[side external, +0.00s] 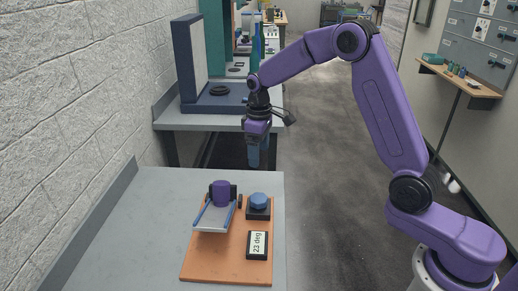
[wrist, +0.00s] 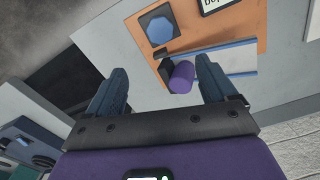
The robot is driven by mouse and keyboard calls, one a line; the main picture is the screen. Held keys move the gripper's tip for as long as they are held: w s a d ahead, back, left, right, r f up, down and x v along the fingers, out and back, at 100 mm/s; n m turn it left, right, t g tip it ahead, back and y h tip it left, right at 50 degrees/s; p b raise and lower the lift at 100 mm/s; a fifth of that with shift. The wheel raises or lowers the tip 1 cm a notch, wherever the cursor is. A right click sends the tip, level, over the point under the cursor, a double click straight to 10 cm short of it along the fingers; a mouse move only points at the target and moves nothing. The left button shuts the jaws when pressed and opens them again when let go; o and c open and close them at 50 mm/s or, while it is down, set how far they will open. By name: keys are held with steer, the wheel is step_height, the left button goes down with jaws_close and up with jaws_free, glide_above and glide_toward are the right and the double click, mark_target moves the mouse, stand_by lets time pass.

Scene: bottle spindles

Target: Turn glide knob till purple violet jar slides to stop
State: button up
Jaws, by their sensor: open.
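A purple violet jar (side external: 221,193) stands at the back end of a pale slide track with blue rails (side external: 214,217), by a dark block. The jar also shows in the wrist view (wrist: 182,77). The blue glide knob (side external: 258,201) sits on a dark base to the right of the jar; in the wrist view the knob (wrist: 160,31) looks many-sided. A small display (side external: 257,245) in front of the knob reads "23 deg". My gripper (side external: 253,163) hangs above and behind the board, apart from the knob and jar. Its two blue fingers (wrist: 158,88) are spread with nothing between them.
An orange board (side external: 200,265) carries the track, knob and display on a grey table (side external: 120,235). The table is clear left of the board. A wall stands at the left, and another bench with a dark blue frame (side external: 186,65) is behind.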

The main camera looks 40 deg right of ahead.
steer(key=shift+r, duration=0.1)
stand_by(0.3)
steer(key=m, duration=0.5)
glide_toward(259, 198)
step_height(259, 198, down, 9)
steer(key=shift+r, duration=0.1)
stand_by(0.4)
steer(key=c, duration=1)
